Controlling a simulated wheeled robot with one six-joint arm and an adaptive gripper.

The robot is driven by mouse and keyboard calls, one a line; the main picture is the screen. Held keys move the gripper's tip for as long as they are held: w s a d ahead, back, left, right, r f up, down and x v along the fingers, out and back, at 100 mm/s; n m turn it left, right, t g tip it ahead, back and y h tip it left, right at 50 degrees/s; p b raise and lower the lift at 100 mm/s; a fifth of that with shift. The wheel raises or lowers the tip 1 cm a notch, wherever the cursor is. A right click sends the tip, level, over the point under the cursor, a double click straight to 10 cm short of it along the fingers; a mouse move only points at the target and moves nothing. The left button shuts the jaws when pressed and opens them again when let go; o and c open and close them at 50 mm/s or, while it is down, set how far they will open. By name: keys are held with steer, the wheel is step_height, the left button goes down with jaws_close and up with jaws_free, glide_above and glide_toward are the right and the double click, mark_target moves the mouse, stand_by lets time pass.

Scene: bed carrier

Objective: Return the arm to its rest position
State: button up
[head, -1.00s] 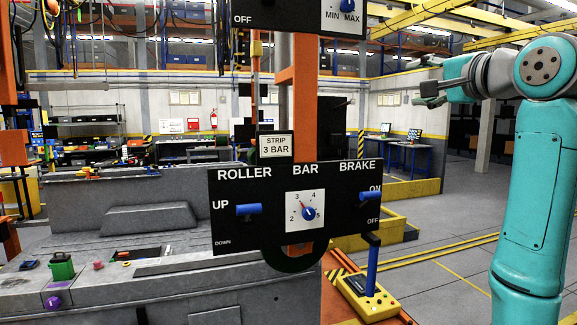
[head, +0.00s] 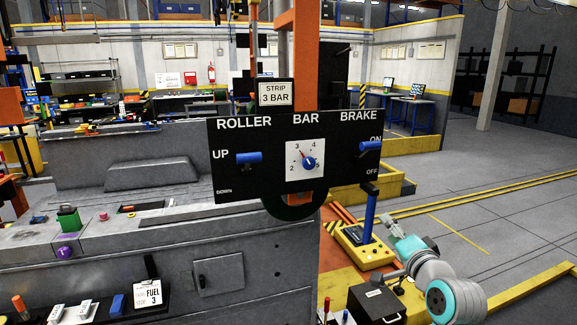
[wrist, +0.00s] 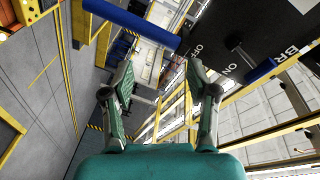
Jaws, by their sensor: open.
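My gripper (wrist: 160,75) is open in the wrist view, with its two fingers apart and nothing held between them. Beyond the fingers in the wrist view are a blue bar (wrist: 130,22) at top left and the blue brake lever (wrist: 262,70) at right, both apart from the fingers.
The black control panel (head: 230,195) has its roller lever (head: 248,158) near UP, its brake lever near ON and its dial (head: 308,163) at about 3. A grey machine (head: 130,255) fills the left. Open floor (head: 480,190) lies at right.

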steer(key=s+a+f+n+g+h, duration=0.1)
steer(key=s+a+f+n+h, duration=0.2)
steer(key=s+f, duration=2.3)
steer(key=s+a+f+n, duration=0.2)
steer(key=s+f+n, duration=0.15)
steer(key=s, duration=1.15)
steer(key=s+r+n, duration=0.2)
steer(key=s, duration=0.6)
steer(key=s+a+r+n+g, duration=0.1)
steer(key=s+r+n, duration=0.1)
steer(key=s, duration=0.7)
steer(key=shift+y, duration=0.4)
steer(key=shift+r+n, duration=0.1)
steer(key=shift+n, duration=0.15)
